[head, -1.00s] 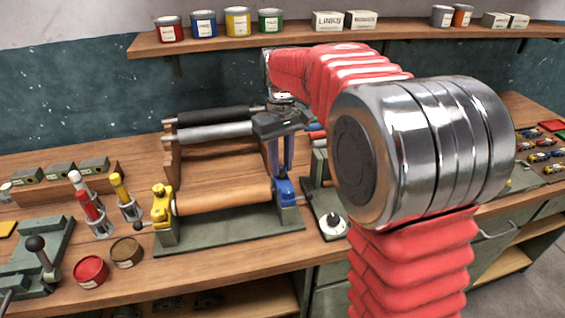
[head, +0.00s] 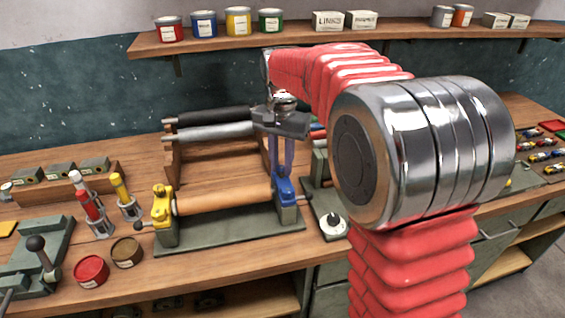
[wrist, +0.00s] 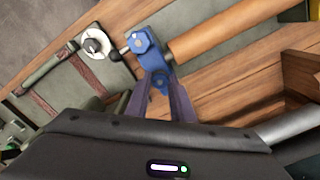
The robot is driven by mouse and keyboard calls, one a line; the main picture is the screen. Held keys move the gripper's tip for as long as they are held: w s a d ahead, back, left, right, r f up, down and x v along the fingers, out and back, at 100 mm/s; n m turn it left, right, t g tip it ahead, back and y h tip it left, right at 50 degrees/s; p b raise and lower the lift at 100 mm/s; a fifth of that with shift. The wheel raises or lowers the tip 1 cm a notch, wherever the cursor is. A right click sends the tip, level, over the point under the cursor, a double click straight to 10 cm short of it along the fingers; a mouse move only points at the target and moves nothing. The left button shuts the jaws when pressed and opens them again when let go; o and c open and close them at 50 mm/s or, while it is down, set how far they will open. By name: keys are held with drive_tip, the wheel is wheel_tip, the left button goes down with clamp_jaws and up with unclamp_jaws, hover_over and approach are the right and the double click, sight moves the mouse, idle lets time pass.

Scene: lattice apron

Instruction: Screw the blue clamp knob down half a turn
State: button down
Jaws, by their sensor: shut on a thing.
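The blue clamp (head: 285,190) stands at the right end of the green roller stand, with a dark ball-ended lever on its right. It also shows in the wrist view (wrist: 143,42). My gripper (head: 283,174) points down over this clamp, and its fingers reach the clamp's top. In the wrist view my gripper (wrist: 163,84) is shut on the blue clamp knob (wrist: 160,82), which is mostly hidden between the fingertips. A wooden roller (head: 225,195) runs from the blue clamp to the yellow clamp (head: 163,205) at the left end.
A rack with a black roller (head: 212,116) and a grey roller (head: 205,132) stands close behind. A green plate with a white dial (head: 333,225) lies just right of the stand. Red and brown tins (head: 91,270) sit at the front left. The shelf (head: 350,33) is above.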

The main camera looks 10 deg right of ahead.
sight(282, 167)
drive_tip(key=m, duration=0.5)
drive_tip(key=shift+w+r+m, duration=0.1)
drive_tip(key=shift+m, duration=0.2)
drive_tip(key=m, duration=0.4)
drive_tip(key=shift+m, duration=0.3)
drive_tip(key=c, duration=1.5)
unclamp_jaws()
drive_tip(key=shift+c, duration=0.2)
wheel_tip(282, 167, up, 14)
drive_tip(key=shift+f, duration=0.2)
